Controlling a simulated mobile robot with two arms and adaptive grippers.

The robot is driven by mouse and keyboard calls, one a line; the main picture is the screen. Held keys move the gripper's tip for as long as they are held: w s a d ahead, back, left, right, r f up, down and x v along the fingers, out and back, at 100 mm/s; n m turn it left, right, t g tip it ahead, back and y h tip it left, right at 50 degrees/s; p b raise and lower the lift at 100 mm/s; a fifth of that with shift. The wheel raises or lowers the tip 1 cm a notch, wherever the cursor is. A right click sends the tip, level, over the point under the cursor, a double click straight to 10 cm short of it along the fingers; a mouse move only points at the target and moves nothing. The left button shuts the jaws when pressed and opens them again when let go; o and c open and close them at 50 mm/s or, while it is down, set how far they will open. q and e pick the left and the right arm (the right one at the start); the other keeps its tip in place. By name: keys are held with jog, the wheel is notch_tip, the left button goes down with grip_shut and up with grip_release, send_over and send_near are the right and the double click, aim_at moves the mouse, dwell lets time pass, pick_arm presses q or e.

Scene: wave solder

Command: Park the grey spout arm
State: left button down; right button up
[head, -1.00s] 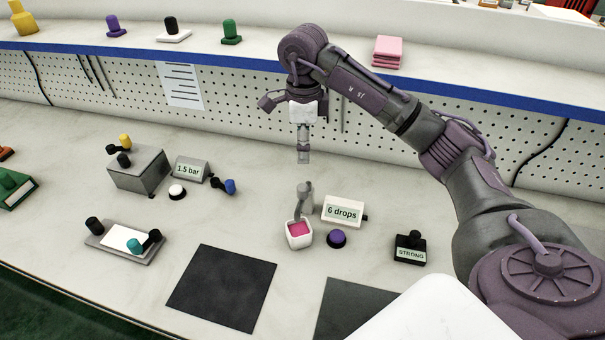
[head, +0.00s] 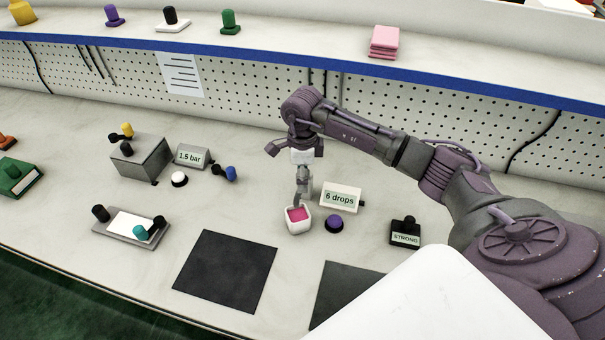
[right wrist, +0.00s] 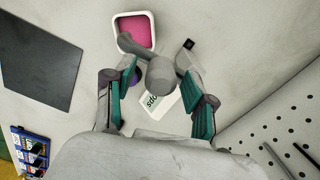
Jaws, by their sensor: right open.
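The grey spout arm (right wrist: 138,45) reaches over the white cup of pink liquid (right wrist: 134,32), its round grey head (right wrist: 160,72) lying between my fingers in the right wrist view. In the head view the spout arm (head: 304,191) is partly hidden by my right gripper (head: 303,172), which points down from above. The cup (head: 298,219) stands just in front of it. My right gripper (right wrist: 158,92) is open, with teal pads on either side of the spout head; I cannot tell whether they touch it. My left gripper is out of view.
A "6 drops" sign (head: 341,197) and a purple button (head: 333,224) stand close right of the cup. A black "STRONG" block (head: 405,231) is farther right. A dark mat (head: 227,270) lies in front. The grey box (head: 141,157) is to the left.

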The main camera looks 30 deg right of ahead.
jog(key=shift+c, duration=0.3)
grip_shut()
jog(key=shift+w, duration=0.1)
jog(key=w+m+b, duration=0.5)
jog(key=w+m, duration=0.3)
jog(key=m, duration=1)
jog(key=shift+w+d+b, duration=0.2)
jog(key=shift+b, duration=0.2)
jog(key=shift+r, duration=0.1)
dwell(0.4)
